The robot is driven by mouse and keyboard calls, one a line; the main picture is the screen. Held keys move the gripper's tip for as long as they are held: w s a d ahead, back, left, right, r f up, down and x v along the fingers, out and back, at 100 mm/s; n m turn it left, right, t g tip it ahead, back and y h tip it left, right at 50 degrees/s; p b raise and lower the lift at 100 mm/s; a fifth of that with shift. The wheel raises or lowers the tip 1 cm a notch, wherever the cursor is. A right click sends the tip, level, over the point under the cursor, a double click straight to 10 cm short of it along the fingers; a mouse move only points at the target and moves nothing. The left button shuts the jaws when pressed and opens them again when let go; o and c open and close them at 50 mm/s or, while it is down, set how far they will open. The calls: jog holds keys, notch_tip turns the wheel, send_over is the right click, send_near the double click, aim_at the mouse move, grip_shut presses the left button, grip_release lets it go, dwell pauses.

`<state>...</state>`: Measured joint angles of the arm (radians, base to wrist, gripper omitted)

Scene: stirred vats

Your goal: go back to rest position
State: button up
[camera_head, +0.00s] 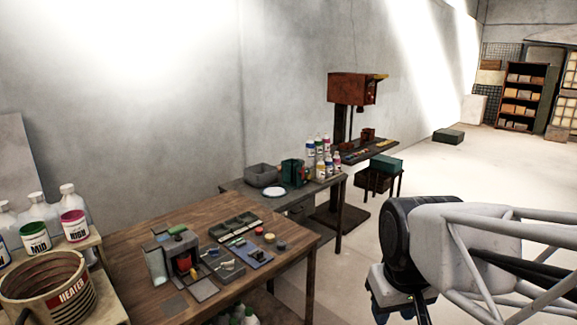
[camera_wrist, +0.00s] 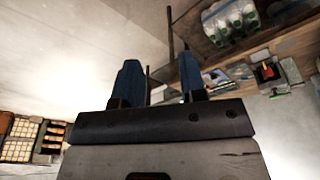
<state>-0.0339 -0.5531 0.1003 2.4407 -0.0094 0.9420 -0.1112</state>
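My gripper (camera_wrist: 158,68) shows in the wrist view as two blue fingers standing well apart, with nothing between them. It is open and empty, and touches nothing that I can see. In the head view my arm reaches in from the right edge, over the floor to the right of the wooden table (camera_head: 135,245).
Small trays and tools lie on the wooden table. A rusty drill press (camera_head: 352,90) stands behind. The floor at right is open.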

jog(key=s, duration=0.1)
jog(key=s+d+f+m, duration=0.1)
jog(key=s, duration=0.1)
jog(key=s+m, duration=0.1)
jog(key=s, duration=0.1)
jog(key=shift+d+f, duration=0.2)
jog(key=shift+f, duration=0.1)
